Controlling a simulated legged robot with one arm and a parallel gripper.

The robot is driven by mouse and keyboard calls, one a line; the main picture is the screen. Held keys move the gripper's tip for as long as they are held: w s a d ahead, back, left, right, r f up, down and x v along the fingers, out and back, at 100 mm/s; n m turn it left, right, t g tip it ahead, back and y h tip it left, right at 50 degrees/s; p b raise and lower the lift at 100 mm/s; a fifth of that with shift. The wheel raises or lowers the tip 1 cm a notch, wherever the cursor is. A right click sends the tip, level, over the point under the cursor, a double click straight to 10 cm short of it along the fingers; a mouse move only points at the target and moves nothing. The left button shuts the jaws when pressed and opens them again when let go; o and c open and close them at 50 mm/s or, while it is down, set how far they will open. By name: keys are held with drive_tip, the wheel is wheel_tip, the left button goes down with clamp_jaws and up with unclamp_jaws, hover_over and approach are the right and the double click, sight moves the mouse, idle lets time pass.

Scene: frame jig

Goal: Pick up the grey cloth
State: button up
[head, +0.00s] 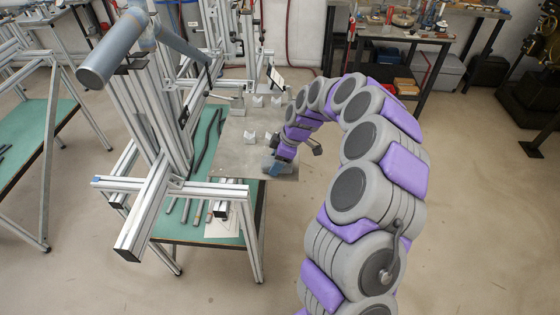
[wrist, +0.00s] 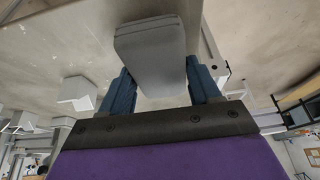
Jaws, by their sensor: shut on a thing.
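In the wrist view, the grey cloth (wrist: 150,45) looks like a thick folded pad with rounded edges. My gripper (wrist: 160,68) has its two blue fingers on either side of it and is shut on it. In the head view, my gripper (head: 277,167) is low over the right front part of the grey metal plate (head: 225,160) on the table. The cloth cannot be made out clearly there, as my gripper and arm cover that spot. I cannot tell whether the cloth touches the plate.
An aluminium profile frame (head: 150,215) rises at the table's left and front. Dark rods lie on the green table top (head: 205,125). The floor (head: 470,220) to the right is clear.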

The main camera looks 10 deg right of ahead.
sight(285, 168)
wheel_tip(285, 168, up, 4)
drive_tip(key=shift+s+a+f+p, duration=0.15)
drive_tip(key=shift+f+p, duration=0.1)
drive_tip(key=shift+p, duration=0.3)
drive_tip(key=s+d, duration=0.1)
drive_tip(key=d, duration=0.1)
drive_tip(key=s+d, duration=0.2)
drive_tip(key=shift+s+r+p, duration=0.15)
drive_tip(key=shift+p, duration=0.2)
drive_tip(key=s+d+p, duration=0.1)
drive_tip(key=s+d, duration=0.5)
drive_tip(key=s, duration=0.3)
drive_tip(key=shift+s+r, duration=0.15)
drive_tip(key=shift+r, duration=0.25)
